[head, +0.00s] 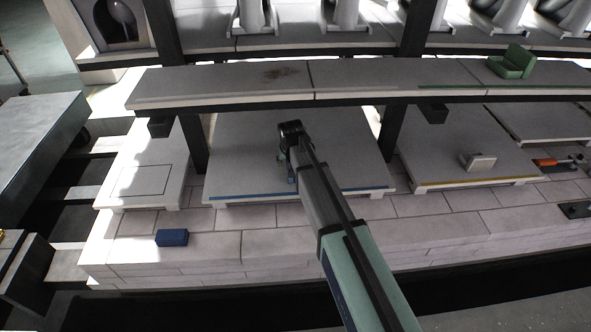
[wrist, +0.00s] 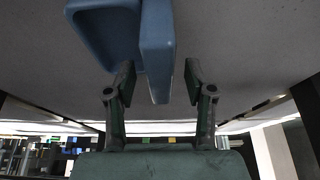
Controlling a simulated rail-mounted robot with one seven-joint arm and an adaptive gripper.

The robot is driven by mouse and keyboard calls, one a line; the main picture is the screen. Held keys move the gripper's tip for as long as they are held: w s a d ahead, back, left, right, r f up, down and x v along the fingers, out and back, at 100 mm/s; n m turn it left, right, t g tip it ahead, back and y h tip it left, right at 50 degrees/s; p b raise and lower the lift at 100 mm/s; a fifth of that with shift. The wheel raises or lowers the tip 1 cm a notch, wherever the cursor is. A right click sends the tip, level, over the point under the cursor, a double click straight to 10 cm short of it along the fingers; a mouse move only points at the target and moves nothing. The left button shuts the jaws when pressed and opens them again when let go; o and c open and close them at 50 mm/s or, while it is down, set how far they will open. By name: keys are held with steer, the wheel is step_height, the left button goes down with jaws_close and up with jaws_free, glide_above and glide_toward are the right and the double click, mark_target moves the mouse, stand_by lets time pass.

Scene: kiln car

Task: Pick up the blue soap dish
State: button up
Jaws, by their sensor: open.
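The blue soap dish (wrist: 157,45) fills the upper middle of the wrist view, with a hollow tray part on the left and a thin upright plate on the right. My gripper (wrist: 160,82) is open, one finger on each side of the plate's near end. The left finger is close to the plate; I cannot tell whether it touches. A clear gap separates the right finger from the plate. In the head view my arm hides most of the dish and the fingers above the grey slab with the blue edge strip (head: 340,193).
A blue block (head: 172,237) lies on the brick ledge at front left. A green dish (head: 513,62) sits on the raised shelf (head: 370,78), which runs behind my gripper. A pale dish (head: 478,160) rests on the right slab. Dark posts hold up the shelf.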

steer(key=shift+f, duration=0.25)
stand_by(0.4)
jaws_close()
